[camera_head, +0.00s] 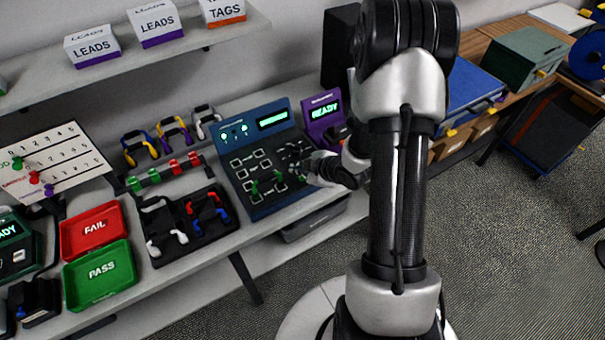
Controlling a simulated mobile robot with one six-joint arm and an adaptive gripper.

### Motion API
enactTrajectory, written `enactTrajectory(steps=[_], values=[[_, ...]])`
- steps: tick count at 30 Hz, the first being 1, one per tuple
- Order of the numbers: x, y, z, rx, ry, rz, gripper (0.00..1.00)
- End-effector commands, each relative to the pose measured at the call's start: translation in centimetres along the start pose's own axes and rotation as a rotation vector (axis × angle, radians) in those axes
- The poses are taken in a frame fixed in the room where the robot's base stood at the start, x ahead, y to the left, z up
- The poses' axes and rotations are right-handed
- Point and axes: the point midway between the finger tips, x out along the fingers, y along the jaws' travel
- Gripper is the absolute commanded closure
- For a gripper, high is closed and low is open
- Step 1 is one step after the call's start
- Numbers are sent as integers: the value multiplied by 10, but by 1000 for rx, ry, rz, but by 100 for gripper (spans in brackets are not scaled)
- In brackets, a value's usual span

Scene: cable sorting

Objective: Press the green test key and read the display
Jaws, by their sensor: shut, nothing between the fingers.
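The blue test panel (238,160) stands tilted on the bench, with a lit green display (272,119) whose text is too small to read. Two round green-lit spots (233,132) are at its upper left. Green parts (254,187) stand among white-outlined squares on its lower face; I cannot tell whether one is the test key. My gripper (296,160) is shut and empty at the panel's right side, covering part of its face. Whether it touches the panel, I cannot tell.
A purple device (321,108) reading READY stands close right of the panel. Left are a black tray (176,250) of leads, a red FAIL tray (91,231) and a green PASS tray (101,275). A shelf (120,70) with labelled boxes hangs above.

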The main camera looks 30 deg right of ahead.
Motion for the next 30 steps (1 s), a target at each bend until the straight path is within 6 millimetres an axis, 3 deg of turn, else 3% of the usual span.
enactTrajectory(steps=[17,30], values=[[-9,7,-7,0,0,0,100],[-38,28,-28,-1,1,2,100]])
